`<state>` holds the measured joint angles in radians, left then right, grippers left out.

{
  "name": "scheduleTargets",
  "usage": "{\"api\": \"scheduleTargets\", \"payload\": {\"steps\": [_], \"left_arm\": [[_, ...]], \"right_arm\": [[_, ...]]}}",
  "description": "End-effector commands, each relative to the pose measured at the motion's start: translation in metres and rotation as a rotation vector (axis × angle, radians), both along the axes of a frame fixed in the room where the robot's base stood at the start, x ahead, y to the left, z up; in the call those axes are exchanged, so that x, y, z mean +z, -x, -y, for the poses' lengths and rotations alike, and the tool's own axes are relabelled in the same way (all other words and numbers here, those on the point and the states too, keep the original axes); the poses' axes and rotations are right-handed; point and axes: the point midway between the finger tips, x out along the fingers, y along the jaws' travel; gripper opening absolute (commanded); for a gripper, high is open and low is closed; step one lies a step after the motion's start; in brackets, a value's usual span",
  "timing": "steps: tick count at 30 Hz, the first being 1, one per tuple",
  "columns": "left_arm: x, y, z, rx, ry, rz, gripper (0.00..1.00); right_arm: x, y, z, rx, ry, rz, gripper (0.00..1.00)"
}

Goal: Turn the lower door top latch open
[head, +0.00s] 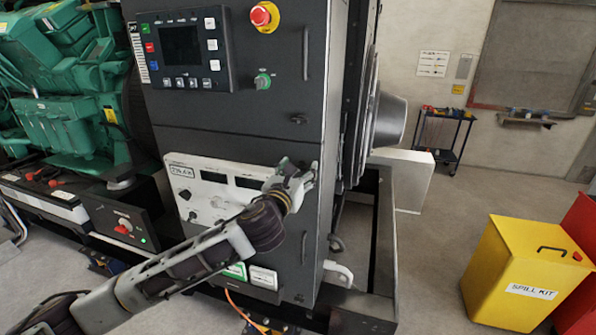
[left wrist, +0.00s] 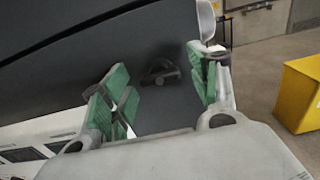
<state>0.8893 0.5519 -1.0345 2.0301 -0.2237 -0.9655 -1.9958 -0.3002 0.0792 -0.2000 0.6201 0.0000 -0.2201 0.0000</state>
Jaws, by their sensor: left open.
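The lower door (head: 245,150) of the dark cabinet lies below a seam under the control panel. Its top latch, a small dark knob (left wrist: 160,73), shows in the left wrist view just below the seam. In the head view my left gripper hides this latch. My left gripper (head: 296,172) is in front of the door's upper right part. In the left wrist view its green-padded fingers (left wrist: 162,85) are open, one on each side of the latch, with nothing held. I cannot tell how deep the fingers reach around it. My right gripper is not in view.
Another latch (head: 298,118) sits above the seam, on the upper door. A vertical handle (head: 304,248) is lower on the lower door. A white instrument panel (head: 205,172) is left of my gripper. A yellow spill kit bin (head: 510,270) stands at right, with open floor before it.

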Motion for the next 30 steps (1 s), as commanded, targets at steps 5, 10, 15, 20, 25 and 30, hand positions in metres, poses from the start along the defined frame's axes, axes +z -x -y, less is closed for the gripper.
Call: {"api": "scheduleTargets", "payload": {"steps": [5,10,15,20,25,30], "left_arm": [[-0.0002,-0.0006,0.0001,0.0,0.0,0.0,0.61],[-0.0003,-0.0004,-0.0001,0.0,0.0,0.0,0.52],[-0.0003,-0.0004,-0.0001,0.001,0.0,0.0,0.3],[-0.0003,-0.0003,-0.0001,0.001,0.0,0.0,0.15],[-0.0004,-0.0003,-0.0001,0.0,0.008,-0.004,0.15],[-0.0008,-0.0003,0.0001,0.0,0.044,-0.016,0.15]], "right_arm": [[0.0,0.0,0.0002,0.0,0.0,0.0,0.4],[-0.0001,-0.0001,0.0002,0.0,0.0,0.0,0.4],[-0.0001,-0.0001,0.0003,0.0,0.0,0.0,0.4],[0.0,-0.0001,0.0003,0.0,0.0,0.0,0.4],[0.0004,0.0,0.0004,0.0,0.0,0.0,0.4],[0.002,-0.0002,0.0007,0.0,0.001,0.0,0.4]]}}
